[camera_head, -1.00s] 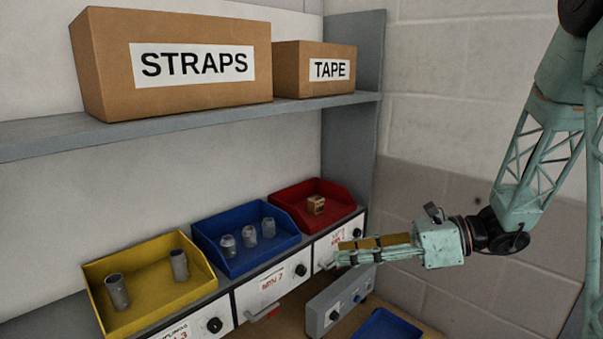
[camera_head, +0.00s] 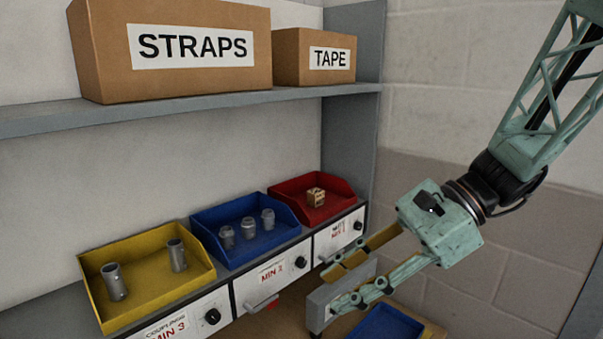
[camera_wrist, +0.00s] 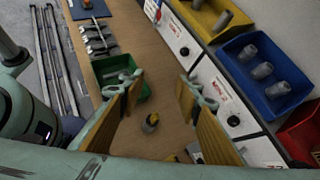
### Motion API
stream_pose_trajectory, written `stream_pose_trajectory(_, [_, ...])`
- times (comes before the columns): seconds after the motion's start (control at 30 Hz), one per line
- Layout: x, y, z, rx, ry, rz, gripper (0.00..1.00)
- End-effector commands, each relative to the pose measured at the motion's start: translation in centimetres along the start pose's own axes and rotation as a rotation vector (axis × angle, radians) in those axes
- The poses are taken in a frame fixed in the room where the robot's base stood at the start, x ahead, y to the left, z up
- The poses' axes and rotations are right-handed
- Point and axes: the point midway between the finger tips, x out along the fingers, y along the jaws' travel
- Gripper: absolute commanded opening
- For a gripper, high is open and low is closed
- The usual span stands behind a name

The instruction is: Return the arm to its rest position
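My gripper (camera_head: 338,288) is a pale green unit with brass-coloured finger pads, on the right in the head view. It is tilted down to the left, in front of the red and blue bins. In the wrist view its two fingers stand well apart, with nothing between the pads, so my gripper (camera_wrist: 158,92) is open and empty. My green lattice arm (camera_head: 550,85) comes in from the upper right. Below the fingers in the wrist view, a small dark and yellow item (camera_wrist: 150,123) lies on the wooden bench (camera_wrist: 150,60).
Yellow (camera_head: 150,290), blue (camera_head: 270,245) and red (camera_head: 335,208) bins hold small parts above labelled drawers. A shelf (camera_head: 200,108) carries STRAPS and TAPE boxes. A grey box (camera_head: 350,290) and blue tray (camera_head: 385,325) are below my gripper. A green bin (camera_wrist: 115,65) and wrenches (camera_wrist: 97,38) are on the bench.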

Motion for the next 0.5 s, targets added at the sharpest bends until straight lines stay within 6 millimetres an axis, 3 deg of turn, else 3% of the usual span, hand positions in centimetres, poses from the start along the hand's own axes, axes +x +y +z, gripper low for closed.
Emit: stream_pose_trajectory(0.5, [-0.2,7.0,0.6,-0.308,0.2,0.113,0.31])
